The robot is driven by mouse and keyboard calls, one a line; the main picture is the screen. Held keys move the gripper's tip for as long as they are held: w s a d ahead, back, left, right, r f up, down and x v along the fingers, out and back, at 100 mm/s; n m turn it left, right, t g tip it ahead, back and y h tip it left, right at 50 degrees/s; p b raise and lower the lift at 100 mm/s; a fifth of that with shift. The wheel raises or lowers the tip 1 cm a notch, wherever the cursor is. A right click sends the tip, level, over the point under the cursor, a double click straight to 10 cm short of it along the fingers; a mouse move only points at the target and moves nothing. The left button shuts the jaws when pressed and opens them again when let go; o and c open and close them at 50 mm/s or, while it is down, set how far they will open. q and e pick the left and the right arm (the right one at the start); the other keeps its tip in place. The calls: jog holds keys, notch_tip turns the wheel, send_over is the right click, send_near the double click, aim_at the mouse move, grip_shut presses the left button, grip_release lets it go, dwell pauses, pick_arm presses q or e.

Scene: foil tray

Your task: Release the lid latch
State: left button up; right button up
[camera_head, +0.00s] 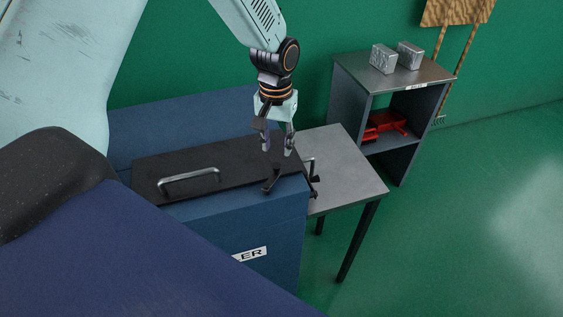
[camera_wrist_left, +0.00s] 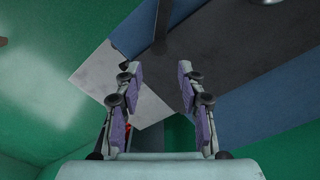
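A blue box (camera_head: 245,220) has a black lid (camera_head: 235,172) with a silver bar handle (camera_head: 188,180). A small black latch lever (camera_head: 271,181) sits at the lid's right end. My left gripper (camera_head: 277,147) points down just above the latch area, its fingers apart and nothing between them. In the left wrist view, the open purple-padded fingers (camera_wrist_left: 157,70) frame a gap, with the dark lever (camera_wrist_left: 160,22) beyond it and the black lid (camera_wrist_left: 225,50) to the right. Contact with the latch does not show. My right gripper is not in view.
A grey-topped table (camera_head: 343,172) stands right beside the box. A shelf unit (camera_head: 405,85) behind it carries two silvery blocks (camera_head: 396,57) on top and a red object (camera_head: 384,124) inside. The green floor at the right is clear.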

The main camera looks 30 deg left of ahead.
aim_at(276, 165)
pick_arm(q)
jog(key=shift+s+f, duration=0.15)
jog(key=shift+s, duration=0.15)
jog(key=f, duration=0.2)
jog(key=s+f, duration=0.1)
jog(key=shift+s+d, duration=0.1)
jog(key=shift+d, duration=0.25)
jog(key=f, duration=0.2)
jog(key=w+f, duration=0.1)
jog(key=shift+w+a+f, duration=0.15)
jog(key=shift+a+f, duration=0.05)
jog(key=shift+f, duration=0.15)
jog(key=shift+a+f, duration=0.15)
jog(key=shift+f, duration=0.15)
jog(key=shift+s+d+r, duration=0.35)
jog(key=shift+s, duration=0.1)
jog(key=shift+c, duration=0.3)
jog(key=shift+w+a+f, duration=0.2)
jog(key=shift+w+f, duration=0.1)
jog(key=shift+w, duration=0.1)
jog(key=c, duration=0.4)
jog(key=shift+a, duration=0.1)
jog(key=shift+c, duration=1)
jog(key=shift+s, duration=0.15)
grip_shut()
